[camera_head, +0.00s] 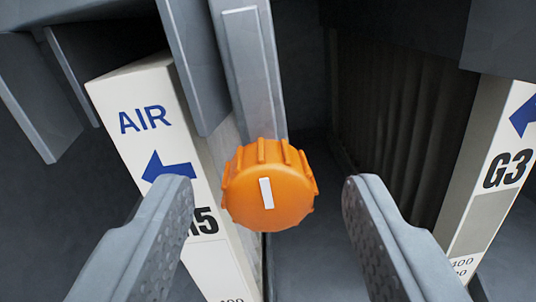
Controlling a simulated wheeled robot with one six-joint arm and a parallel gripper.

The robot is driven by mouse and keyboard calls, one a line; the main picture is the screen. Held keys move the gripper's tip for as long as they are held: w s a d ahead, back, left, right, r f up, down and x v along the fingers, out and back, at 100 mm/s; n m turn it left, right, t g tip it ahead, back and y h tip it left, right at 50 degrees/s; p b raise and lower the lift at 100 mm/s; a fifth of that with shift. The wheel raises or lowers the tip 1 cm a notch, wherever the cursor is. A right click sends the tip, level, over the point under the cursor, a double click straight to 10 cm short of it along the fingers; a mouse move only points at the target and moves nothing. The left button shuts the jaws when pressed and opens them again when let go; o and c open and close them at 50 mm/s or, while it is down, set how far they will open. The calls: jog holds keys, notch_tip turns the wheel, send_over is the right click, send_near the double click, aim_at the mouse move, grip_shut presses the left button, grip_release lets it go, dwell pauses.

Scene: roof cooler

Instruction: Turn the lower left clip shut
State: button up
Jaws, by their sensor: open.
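An orange ribbed clip knob (268,185) with a white mark sits at the middle of the view, in front of a grey upright rail. The white mark stands close to vertical, leaning slightly. My gripper (268,195) is open, with one grey finger on each side of the knob. Both fingers show gaps to the knob, and the right gap is clear. Whether this knob is the lower left one, I cannot tell from this view.
A white filter panel marked AIR (145,120) with a blue arrow stands left of the knob. Another white panel marked G3 (495,165) stands at the right. Grey metal plates (85,85) hang at the upper left. A dark recess lies behind and right of the knob.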

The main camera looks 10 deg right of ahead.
jog(key=shift+w+d, duration=0.15)
jog(key=shift+w, duration=0.3)
jog(key=c, duration=1)
jog(key=shift+o, duration=0.2)
